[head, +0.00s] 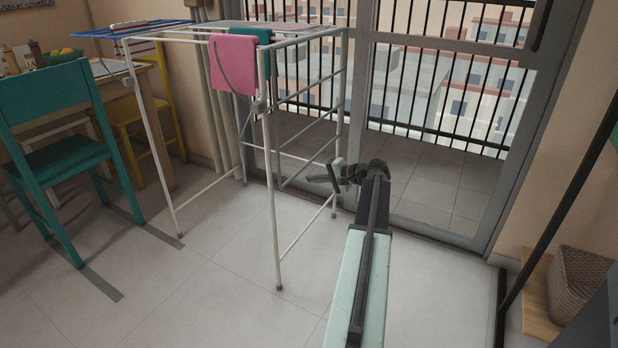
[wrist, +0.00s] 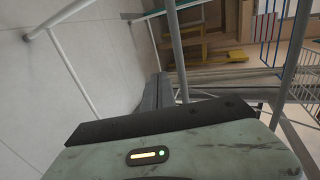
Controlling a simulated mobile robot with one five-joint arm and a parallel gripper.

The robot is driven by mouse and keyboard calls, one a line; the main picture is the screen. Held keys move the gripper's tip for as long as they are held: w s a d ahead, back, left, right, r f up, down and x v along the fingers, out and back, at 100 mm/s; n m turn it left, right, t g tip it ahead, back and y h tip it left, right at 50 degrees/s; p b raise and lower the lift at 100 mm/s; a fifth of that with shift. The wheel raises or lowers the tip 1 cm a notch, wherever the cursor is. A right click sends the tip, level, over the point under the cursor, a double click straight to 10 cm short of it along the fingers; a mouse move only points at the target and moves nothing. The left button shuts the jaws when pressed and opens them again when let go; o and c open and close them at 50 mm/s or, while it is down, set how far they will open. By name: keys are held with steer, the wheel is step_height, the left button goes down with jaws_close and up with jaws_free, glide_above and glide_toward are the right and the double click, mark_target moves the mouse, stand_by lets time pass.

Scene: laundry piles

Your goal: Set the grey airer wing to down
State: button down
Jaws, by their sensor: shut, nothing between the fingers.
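The white airer (head: 272,180) stands in the middle of the head view. Its grey wing (head: 312,92) shows as several grey rungs at the airer's right end. The wing seems to hang down below the top, partly mixed with the legs behind. The blue wing (head: 112,32) at the left end sticks out level; it also shows in the wrist view (wrist: 274,35). My gripper (head: 318,178) is shut and empty, low beside the right end, near the lower part of the grey wing. Whether it touches the wing I cannot tell. In the wrist view its fingers (wrist: 157,92) are close to pale tubes.
A pink cloth (head: 234,65) and a teal cloth (head: 264,40) hang on the airer. A teal chair (head: 58,110) and a table stand at the left. A glazed balcony door (head: 430,100) is behind. A basket (head: 578,280) sits at the right. Floor in front is clear.

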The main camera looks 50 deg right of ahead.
steer(key=s+d+f+b, duration=0.1)
steer(key=s+d+f, duration=0.1)
steer(key=s, duration=0.8)
steer(key=shift+s+b, duration=0.2)
steer(key=shift+b, duration=0.1)
steer(key=shift+f, duration=0.1)
